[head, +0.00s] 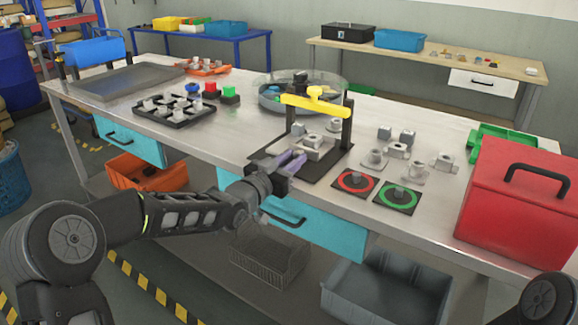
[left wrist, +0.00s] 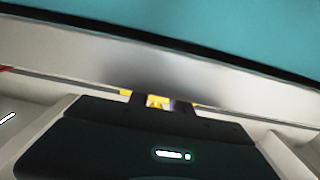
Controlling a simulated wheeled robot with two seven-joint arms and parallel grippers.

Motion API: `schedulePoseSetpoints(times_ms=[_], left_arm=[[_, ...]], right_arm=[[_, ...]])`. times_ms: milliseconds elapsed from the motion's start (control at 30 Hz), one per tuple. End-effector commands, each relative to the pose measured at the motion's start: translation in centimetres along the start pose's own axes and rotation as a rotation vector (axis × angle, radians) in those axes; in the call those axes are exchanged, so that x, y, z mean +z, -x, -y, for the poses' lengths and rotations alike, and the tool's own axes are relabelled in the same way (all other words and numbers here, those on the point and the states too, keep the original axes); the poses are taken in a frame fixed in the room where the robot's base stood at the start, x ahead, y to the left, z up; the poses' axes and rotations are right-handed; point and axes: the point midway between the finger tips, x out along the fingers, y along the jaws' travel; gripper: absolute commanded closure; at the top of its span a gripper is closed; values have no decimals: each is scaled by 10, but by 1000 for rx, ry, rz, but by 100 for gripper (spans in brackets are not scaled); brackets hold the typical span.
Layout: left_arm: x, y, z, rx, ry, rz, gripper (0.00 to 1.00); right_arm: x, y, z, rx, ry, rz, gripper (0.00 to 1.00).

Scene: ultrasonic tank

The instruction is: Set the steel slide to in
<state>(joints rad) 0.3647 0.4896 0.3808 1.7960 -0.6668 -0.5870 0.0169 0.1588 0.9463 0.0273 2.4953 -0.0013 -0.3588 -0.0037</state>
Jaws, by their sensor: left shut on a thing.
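A black fixture with a yellow top bar (head: 315,104) stands near the table's front edge in the head view. Under the bar sits a grey metal slide block (head: 314,146), which I take to be the steel slide. My left gripper (head: 291,161) is at the front of the fixture, low over its black base plate (head: 318,172). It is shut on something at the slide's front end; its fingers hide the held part. In the left wrist view small yellow patches (left wrist: 157,100) show at the dark fingertips; what they belong to is unclear. My right gripper is out of view.
Red (head: 355,181) and green (head: 397,195) ringed pads lie right of the fixture, with several grey metal parts behind them. A red toolbox (head: 515,205) stands at the right. A round clear tank (head: 268,94) is behind, a black parts tray (head: 172,109) at the left.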

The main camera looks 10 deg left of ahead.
Motion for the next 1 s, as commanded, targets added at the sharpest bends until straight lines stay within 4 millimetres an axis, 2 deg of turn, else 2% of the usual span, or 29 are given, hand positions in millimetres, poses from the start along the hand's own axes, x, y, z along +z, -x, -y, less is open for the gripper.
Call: schedulePoseSetpoints(times_ms=[100,133,400,767,1000], left_arm=[[-1,0,0,-1,0,0,100],[-1,0,0,-1,0,0,74],[0,0,0,-1,0,0,54],[0,7,0,-1,-1,0,54],[0,41,2,-3,-3,1,54]], right_arm=[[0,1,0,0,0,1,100],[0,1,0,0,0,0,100],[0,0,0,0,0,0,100],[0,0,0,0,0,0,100],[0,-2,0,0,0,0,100]])
